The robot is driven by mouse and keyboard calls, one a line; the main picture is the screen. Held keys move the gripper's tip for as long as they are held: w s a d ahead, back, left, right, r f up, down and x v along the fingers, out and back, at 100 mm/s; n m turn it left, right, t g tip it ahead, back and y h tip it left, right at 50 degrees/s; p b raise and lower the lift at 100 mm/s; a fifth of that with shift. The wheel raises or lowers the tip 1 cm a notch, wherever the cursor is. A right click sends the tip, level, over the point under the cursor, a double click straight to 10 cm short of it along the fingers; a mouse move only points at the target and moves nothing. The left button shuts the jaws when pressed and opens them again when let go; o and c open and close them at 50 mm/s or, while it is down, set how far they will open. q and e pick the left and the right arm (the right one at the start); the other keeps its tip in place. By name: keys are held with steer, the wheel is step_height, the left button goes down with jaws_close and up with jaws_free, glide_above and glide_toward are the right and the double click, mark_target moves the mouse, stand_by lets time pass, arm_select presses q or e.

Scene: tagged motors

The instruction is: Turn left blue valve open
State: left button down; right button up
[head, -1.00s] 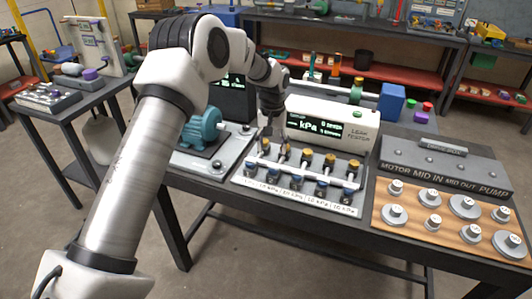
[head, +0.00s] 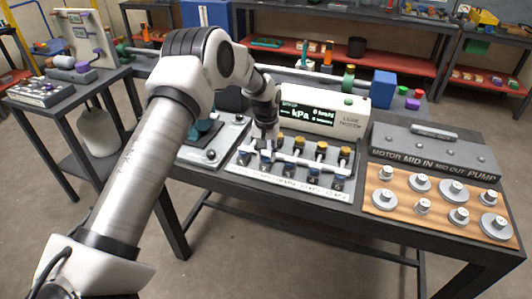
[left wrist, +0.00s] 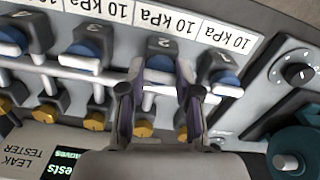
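A row of valves with blue handles stands along the front of a pale manifold plate (head: 230,168). The leftmost blue valve (head: 243,157) is also at the right of the row in the inverted left wrist view (left wrist: 223,75). My left gripper (left wrist: 160,82) points down over the row, its two fingers apart. The second blue valve from that end, marked 2 (left wrist: 160,63), lies between the fingertips; I cannot tell whether they touch it. In the head view the left gripper (head: 265,146) partly hides the valves there. My right gripper is not in view.
Yellow knobs (head: 321,148) line the back of the manifold, with a white leak tester (head: 340,108) behind. A dial panel (left wrist: 298,72) and teal motor (left wrist: 292,150) sit close beside the leftmost valve. A wooden board of metal discs (head: 405,200) lies to the right.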

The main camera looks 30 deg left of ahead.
arm_select(q)
steer(key=shift+m, duration=0.5)
steer(key=m+p, duration=0.1)
steer(key=m, duration=0.2)
steer(key=shift+m, duration=0.4)
steer(key=m, duration=0.4)
steer(key=shift+f+m, duration=0.1)
steer(key=shift+m, duration=0.2)
steer(key=m, duration=0.8)
steer(key=shift+s+f+m, duration=0.1)
steer(key=shift+m, duration=0.2)
steer(key=c, duration=0.8)
jaws_free()
steer(key=shift+w, duration=0.2)
